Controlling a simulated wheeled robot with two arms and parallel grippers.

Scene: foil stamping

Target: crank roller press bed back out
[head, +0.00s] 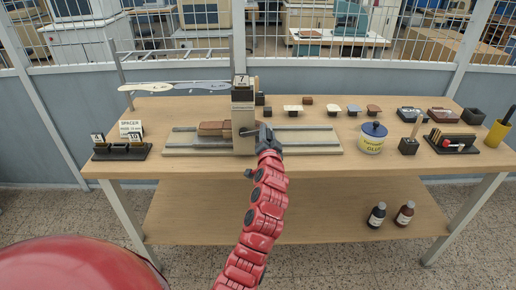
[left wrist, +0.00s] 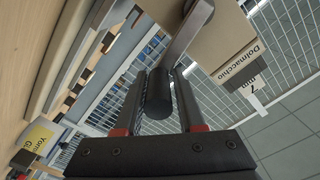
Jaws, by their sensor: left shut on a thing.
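The roller press (head: 243,120) stands upright on the table, with a "7" tag on top. Its long pale bed or track (head: 315,140) runs out to both sides. A brown block (head: 212,128) lies on it just left of the press body. My left gripper (head: 266,138) is at the press's right front side. In the left wrist view its fingers (left wrist: 160,98) are shut around the black crank grip (left wrist: 157,92). The metal crank arm (left wrist: 190,28) runs from the grip up to the press body (left wrist: 213,38). The gripper hides part of the crank in the head view.
A glue tub (head: 372,140) stands right of the track, with several small stamps behind it. A spacer box (head: 130,128) and a numbered holder (head: 122,152) are at the left. A wire rack (head: 178,52) rises at the back left. Two bottles (head: 377,214) stand on the lower shelf.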

